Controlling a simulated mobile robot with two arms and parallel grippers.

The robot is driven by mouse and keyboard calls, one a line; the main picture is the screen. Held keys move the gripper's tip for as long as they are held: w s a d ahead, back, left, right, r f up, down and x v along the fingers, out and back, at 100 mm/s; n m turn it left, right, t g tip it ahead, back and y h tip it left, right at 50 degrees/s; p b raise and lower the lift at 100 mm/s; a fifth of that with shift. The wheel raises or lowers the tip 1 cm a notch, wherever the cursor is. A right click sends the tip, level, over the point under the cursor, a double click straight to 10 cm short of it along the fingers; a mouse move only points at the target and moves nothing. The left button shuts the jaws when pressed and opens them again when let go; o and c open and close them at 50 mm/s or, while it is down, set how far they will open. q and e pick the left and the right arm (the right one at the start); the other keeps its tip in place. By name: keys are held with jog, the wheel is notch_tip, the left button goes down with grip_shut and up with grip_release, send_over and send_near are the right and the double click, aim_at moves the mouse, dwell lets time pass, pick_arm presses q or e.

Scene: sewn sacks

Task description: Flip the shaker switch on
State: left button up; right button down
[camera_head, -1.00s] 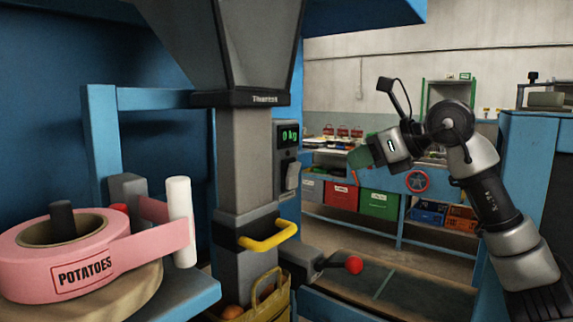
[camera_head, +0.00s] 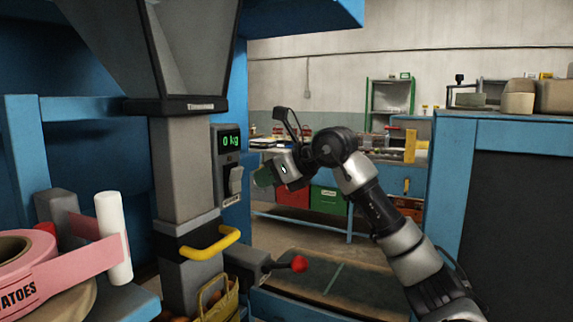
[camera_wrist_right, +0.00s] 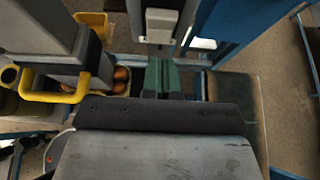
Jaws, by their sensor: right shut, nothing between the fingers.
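The shaker switch (camera_head: 235,180) is a pale grey rocker on a dark panel, below a green display reading 0 kg (camera_head: 231,140). The panel is on the grey column under the hopper. Whether the rocker is on or off I cannot tell. My right gripper (camera_head: 262,177) is just right of the switch, with its green fingers shut and empty. A gap shows between the fingertips and the rocker. In the right wrist view the shut fingers (camera_wrist_right: 160,75) point towards a pale block on a grey box at the top. My left gripper is not in view.
A yellow handle (camera_head: 212,245) and a red-knobbed lever (camera_head: 299,264) stick out below the panel. A yellow sack (camera_head: 218,300) with round orange-brown produce hangs under the column. A pink label roll (camera_head: 40,270) is at the left. A blue cabinet (camera_head: 490,130) stands at right.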

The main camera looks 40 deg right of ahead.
aim_at(239, 175)
jog(key=shift+w+a+r+p, duration=0.25)
jog(key=shift+w+r, duration=0.05)
jog(key=shift+w, duration=0.3)
jog(key=shift+w+a+r+p, duration=0.25)
jog(key=shift+w+r, duration=0.05)
jog(key=shift+w, duration=0.25)
jog(key=shift+w+a, duration=0.2)
jog(key=shift+w, duration=0.35)
